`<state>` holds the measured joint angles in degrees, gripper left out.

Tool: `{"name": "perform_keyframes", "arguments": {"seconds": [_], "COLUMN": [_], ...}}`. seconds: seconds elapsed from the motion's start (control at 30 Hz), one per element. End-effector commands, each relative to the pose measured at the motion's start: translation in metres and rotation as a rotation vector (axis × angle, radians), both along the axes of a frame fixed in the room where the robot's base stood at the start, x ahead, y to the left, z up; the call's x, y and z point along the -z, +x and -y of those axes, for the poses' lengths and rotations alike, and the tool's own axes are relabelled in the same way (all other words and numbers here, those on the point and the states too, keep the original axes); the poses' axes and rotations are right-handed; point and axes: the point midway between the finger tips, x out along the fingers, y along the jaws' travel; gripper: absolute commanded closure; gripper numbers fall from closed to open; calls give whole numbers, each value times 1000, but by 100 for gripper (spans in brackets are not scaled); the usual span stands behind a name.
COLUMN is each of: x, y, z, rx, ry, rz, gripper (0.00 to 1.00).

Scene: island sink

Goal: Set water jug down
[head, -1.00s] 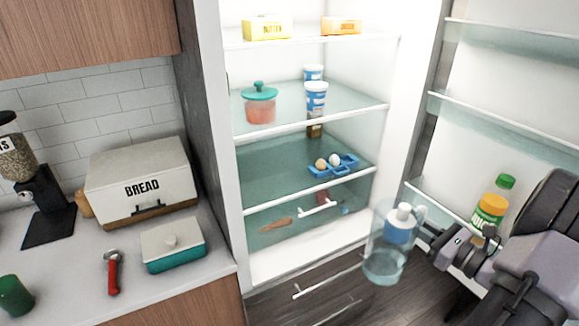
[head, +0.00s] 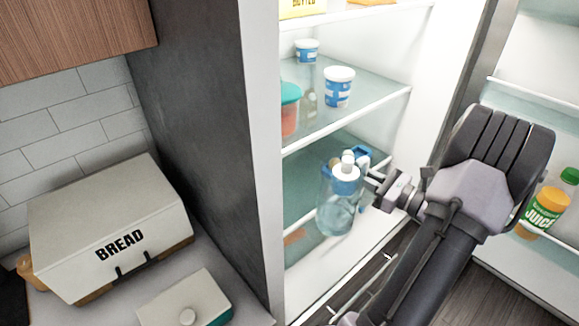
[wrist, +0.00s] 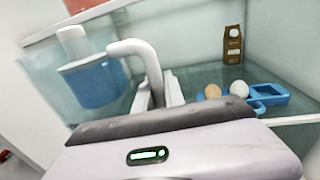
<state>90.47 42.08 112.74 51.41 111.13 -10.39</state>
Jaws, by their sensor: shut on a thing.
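The water jug (head: 340,212) is clear, with a blue and white top, and hangs upright at the front of the open fridge, before the lower glass shelf. My gripper (head: 377,184) is shut on its handle from the right. In the wrist view the jug's blue top (wrist: 95,83) is at the left, and the pale handle (wrist: 144,58) runs down between the fingers (wrist: 158,92). Whether the jug's base touches anything cannot be told. The jug partly hides the blue egg holder in the head view.
The blue egg holder (wrist: 271,93) with two eggs and a brown carton (wrist: 233,47) stand on the lower shelf. White-and-blue tubs (head: 338,88) and a teal-lidded jar (head: 290,112) fill the shelf above. The fridge door holds a juice bottle (head: 549,205). A bread box (head: 105,228) is on the counter.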

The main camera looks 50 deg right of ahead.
Motion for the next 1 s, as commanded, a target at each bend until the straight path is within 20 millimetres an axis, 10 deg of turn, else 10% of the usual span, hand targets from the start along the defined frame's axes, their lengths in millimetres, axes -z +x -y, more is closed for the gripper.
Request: {"name": "perform_keyframes", "arguments": {"seconds": [0.27, 0.8, 1.0], "x": [1, 1, 11], "y": [29, 168, 181], "z": [-2, -7, -7], "rx": [-4, -2, 1], "ry": [0, 0, 1], "rz": [1, 2, 1], "gripper": [100, 100, 100]}}
